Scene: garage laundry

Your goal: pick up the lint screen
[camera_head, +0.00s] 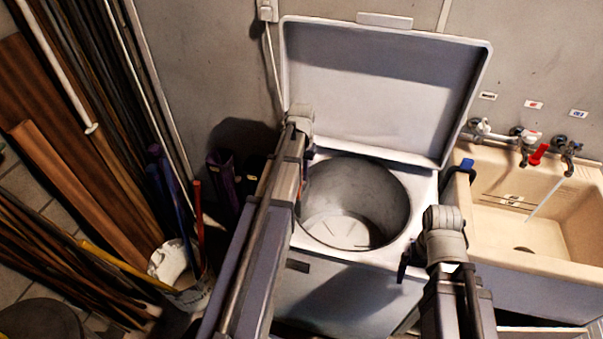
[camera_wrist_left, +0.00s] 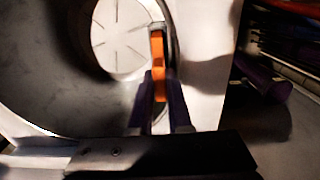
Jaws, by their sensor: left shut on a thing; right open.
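The lint screen (camera_wrist_left: 157,50) shows in the left wrist view as a narrow orange piece. My left gripper (camera_wrist_left: 161,90) is shut on it, with a dark finger on each side. It is held over the rim of the open washer tub (camera_wrist_left: 30,85); whether it touches the rim I cannot tell. In the head view the left arm reaches to the tub's left side, and its fingers and the screen are hidden. My right gripper (camera_head: 404,262) is open near the washer's front right edge, its fingers small and dark.
The washer lid (camera_head: 390,90) stands open against the wall. A beige sink (camera_head: 540,215) with taps (camera_head: 530,145) is on the right. Boards and poles (camera_head: 60,160) lean at the left, beside a white bucket (camera_head: 178,270). The tub (camera_head: 355,205) looks empty.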

